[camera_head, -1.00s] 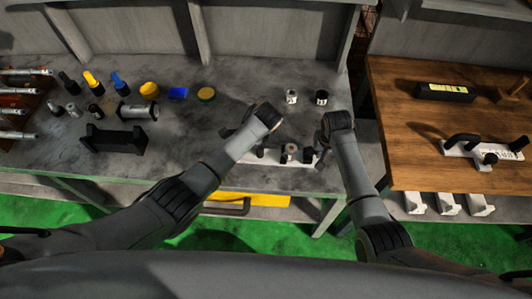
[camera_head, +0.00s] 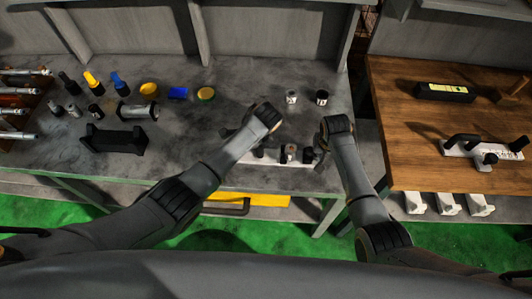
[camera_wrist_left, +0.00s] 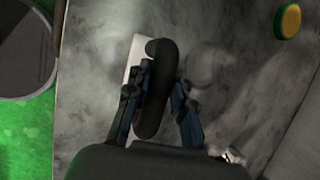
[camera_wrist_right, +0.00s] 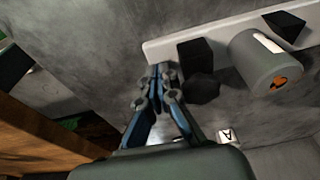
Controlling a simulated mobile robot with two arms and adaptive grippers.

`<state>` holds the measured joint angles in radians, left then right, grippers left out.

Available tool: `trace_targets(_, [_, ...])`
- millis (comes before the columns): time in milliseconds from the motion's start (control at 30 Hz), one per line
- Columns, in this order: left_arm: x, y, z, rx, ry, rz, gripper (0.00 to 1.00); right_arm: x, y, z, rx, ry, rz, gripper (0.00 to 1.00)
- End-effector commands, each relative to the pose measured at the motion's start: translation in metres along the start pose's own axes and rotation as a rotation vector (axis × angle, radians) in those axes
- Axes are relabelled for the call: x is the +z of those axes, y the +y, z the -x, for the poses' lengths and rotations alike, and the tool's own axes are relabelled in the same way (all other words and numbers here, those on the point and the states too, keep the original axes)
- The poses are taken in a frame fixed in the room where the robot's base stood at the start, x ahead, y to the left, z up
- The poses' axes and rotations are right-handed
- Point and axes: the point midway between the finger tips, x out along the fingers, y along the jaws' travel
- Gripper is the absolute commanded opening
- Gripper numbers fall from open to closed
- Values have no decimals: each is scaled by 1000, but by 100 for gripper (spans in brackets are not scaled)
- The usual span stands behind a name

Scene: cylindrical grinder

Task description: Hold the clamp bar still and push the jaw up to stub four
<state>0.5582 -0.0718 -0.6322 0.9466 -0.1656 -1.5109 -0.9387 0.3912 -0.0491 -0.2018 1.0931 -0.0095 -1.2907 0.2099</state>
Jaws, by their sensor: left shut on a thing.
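The white clamp bar (camera_head: 262,160) lies near the front edge of the grey bench, with dark stubs along it. My left gripper (camera_wrist_left: 155,88) is shut on its black curved handle (camera_wrist_left: 158,72) at the bar's left end. In the right wrist view the white bar (camera_wrist_right: 160,47) carries a black block (camera_wrist_right: 197,52), a dark knob (camera_wrist_right: 202,88) and a grey cylinder (camera_wrist_right: 262,62) with an orange centre. I cannot tell which is the jaw. My right gripper (camera_wrist_right: 164,75) has its fingertips together, empty, just beside the black block at the bar's right end. Stub numbers are unreadable.
Two small bottles (camera_head: 291,97) (camera_head: 322,97) stand behind the bar. Bottles, a yellow tin (camera_head: 149,89) and a black cradle (camera_head: 115,140) stand on the left. A wooden table (camera_head: 400,130) on the right holds a similar bar (camera_head: 470,150).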

Motion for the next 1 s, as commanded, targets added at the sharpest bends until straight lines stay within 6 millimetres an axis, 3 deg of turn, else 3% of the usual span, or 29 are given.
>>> trace_targets(1000, [0, -1, 0, -1, -1, 1, 0, -7, 0, 34, 0, 1, 0, 0])
